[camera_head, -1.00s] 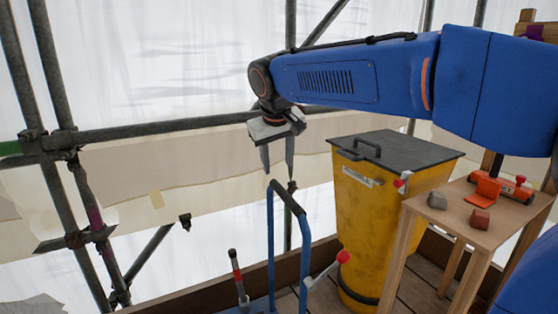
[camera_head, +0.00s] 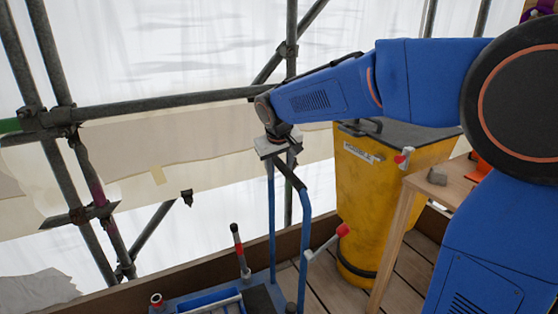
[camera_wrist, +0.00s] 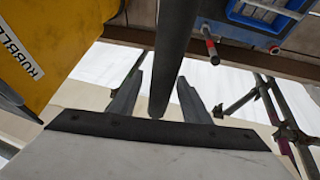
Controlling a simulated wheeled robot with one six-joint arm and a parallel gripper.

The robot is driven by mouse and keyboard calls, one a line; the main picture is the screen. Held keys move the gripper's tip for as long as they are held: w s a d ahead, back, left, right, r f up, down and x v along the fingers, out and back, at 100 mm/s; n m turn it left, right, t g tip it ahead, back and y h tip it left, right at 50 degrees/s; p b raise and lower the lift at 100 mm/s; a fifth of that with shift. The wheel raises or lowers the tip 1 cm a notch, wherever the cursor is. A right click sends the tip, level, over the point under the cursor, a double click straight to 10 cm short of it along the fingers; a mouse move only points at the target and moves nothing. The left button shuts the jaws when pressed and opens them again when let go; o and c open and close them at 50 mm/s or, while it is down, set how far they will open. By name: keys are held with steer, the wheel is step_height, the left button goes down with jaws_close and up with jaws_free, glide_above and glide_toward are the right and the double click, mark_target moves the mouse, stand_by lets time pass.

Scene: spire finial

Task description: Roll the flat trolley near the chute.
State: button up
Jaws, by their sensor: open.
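The flat trolley is in the head view, with a tall blue handle frame (camera_head: 305,235) topped by a dark grip bar (camera_head: 290,174) and a low deck at the bottom edge. My gripper (camera_head: 284,162) is at the top of that handle. In the wrist view my gripper (camera_wrist: 161,78) is open, and the dark grip bar (camera_wrist: 174,45) runs between its two fingers, with a gap on each side. The chute looks to be the tall yellow container (camera_head: 362,215) with a dark lid, right of the handle; it also shows in the wrist view (camera_wrist: 60,35).
A blue tray (camera_head: 208,301) and a red-banded lever (camera_head: 240,250) are on the deck. A red-knobbed lever (camera_head: 325,242) is beside the handle. A wooden table (camera_head: 447,192) stands right of the yellow container. Scaffold poles (camera_head: 160,108) cross behind. Planks (camera_head: 400,285) show in front.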

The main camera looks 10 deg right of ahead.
steer(key=shift+x, duration=1)
jaws_close()
steer(key=shift+d, duration=0.1)
stand_by(0.8)
steer(key=w+d, duration=0.4)
steer(key=d, duration=1)
stand_by(0.6)
